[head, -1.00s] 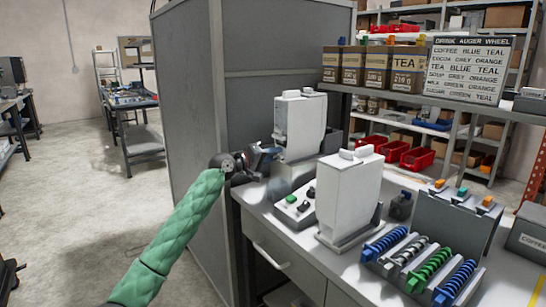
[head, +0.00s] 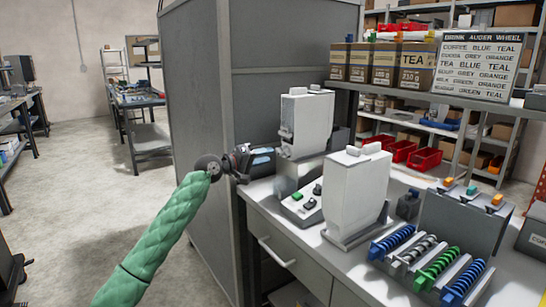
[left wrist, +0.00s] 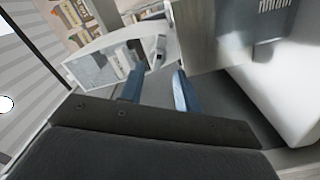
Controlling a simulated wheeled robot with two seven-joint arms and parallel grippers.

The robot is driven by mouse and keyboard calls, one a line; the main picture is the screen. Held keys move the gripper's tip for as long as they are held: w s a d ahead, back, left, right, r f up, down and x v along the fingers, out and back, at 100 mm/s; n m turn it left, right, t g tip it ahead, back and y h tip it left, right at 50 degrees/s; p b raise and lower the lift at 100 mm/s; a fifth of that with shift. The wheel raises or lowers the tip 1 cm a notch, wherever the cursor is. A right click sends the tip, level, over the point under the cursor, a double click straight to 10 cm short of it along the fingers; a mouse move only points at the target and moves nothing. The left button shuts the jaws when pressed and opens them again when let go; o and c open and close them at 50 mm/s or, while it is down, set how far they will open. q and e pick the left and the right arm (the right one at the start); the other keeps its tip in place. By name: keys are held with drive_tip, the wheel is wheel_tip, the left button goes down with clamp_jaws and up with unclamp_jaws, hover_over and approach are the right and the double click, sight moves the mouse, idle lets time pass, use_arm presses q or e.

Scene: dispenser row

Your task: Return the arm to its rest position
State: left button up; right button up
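My left arm, in a green sleeve, reaches in from the lower left of the head view. My left gripper (head: 262,159) is at the near left side of the rear white dispenser (head: 305,122), above the counter's left end. In the left wrist view the two blue fingers (left wrist: 160,90) stand apart with nothing held between them. A pale dispenser body fills the right of that view, beside the fingers. Whether the gripper touches anything is not clear. My right gripper is in neither view.
A second white dispenser (head: 355,190) stands nearer on the grey counter (head: 318,262). A button box (head: 301,205) sits between them. A rack of coloured augers (head: 435,268) is at the right. A tall grey cabinet (head: 195,120) stands behind my arm. The floor at left is open.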

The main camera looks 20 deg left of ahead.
use_arm(q)
drive_tip(key=shift+s+a, duration=0.4)
drive_tip(key=shift+s, duration=0.15)
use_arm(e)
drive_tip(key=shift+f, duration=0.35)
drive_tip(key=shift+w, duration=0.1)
